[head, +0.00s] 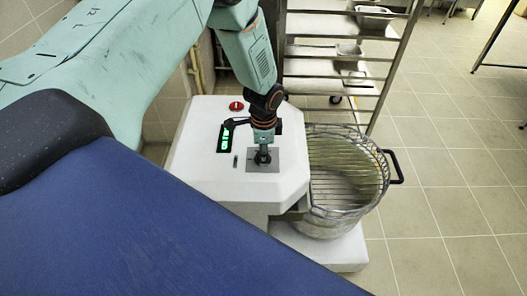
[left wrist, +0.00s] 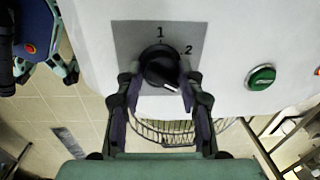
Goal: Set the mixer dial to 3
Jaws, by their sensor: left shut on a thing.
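The white mixer (head: 215,180) stands in the middle of the head view, with a grey dial plate (head: 280,168) on its top. My left gripper (head: 262,158) reaches straight down onto the plate and mostly hides the dial there. In the left wrist view the black dial (left wrist: 160,66) sits on the grey plate (left wrist: 124,38), with "1" above it and "2" to its upper right. Its white pointer mark points to the lower right, past the "2". The left gripper's fingers (left wrist: 158,84) are shut on the dial from both sides. No "3" is visible. My right gripper is not in view.
The mixer has a red button (head: 236,106), a lit green display (head: 225,138) and a green button (left wrist: 261,78). A steel bowl with a wire guard (head: 345,175) stands to the right. A metal rack (head: 335,55) is behind. Tiled floor (head: 455,180) is free at right.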

